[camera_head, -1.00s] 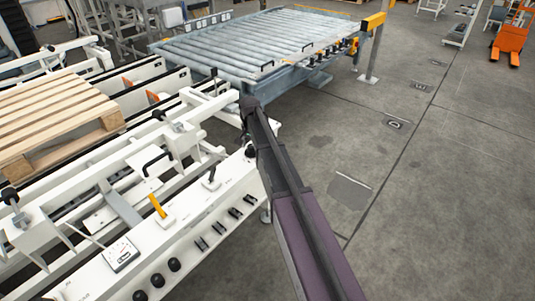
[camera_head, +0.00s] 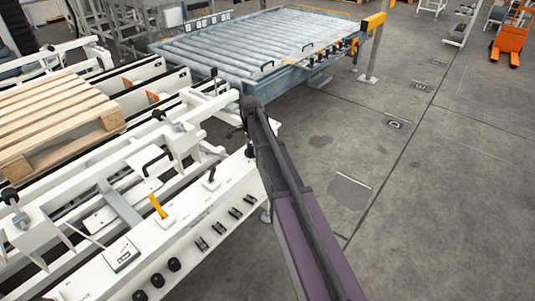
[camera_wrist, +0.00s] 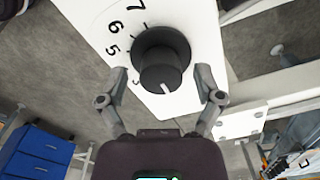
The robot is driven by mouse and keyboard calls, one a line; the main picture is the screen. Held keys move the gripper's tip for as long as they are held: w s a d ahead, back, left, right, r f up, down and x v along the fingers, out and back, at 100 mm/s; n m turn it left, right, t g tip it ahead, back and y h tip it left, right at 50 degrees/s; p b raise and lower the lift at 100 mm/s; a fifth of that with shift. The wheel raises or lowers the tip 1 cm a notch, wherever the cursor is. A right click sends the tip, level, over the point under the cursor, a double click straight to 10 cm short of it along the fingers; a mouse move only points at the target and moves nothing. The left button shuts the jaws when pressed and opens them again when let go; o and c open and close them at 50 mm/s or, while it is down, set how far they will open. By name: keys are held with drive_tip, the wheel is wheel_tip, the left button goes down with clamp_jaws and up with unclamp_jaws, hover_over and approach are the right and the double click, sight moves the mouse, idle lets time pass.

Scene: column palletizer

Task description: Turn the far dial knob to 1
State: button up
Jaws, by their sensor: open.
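In the wrist view a round black dial knob (camera_wrist: 163,62) stands on a white panel face (camera_wrist: 190,20). Printed numerals 7, 6 and 5 show at its left, and a partly hidden one shows lower down. A white pointer line on the knob's face points down and slightly right in the picture. My gripper (camera_wrist: 160,76) is open, with one finger on each side of the knob's lower part. Small gaps seem to show between the fingers and the knob. In the head view the gripper and this dial cannot be made out clearly past my arm's end.
The white machine frame (camera_head: 205,222) carries several black knobs (camera_head: 174,264), a small gauge (camera_head: 122,255) and a yellow lever (camera_head: 158,206). A wooden pallet (camera_head: 55,115) lies at left, a roller conveyor (camera_head: 245,45) behind.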

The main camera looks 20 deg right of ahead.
sight(252, 146)
drive_tip(key=shift+r+p, duration=6.75)
drive_tip(key=shift+r, duration=0.25)
drive_tip(key=s+r+n+p, duration=0.3)
drive_tip(key=s+n, duration=1)
drive_tip(key=s, duration=1.2)
drive_tip(key=shift+r, duration=0.15)
drive_tip(key=s+n, duration=0.2)
drive_tip(key=s, duration=0.2)
drive_tip(key=shift+s+a+r, duration=0.1)
drive_tip(key=shift+a, duration=0.05)
drive_tip(key=c, duration=0.3)
drive_tip(key=shift+c, duration=0.4)
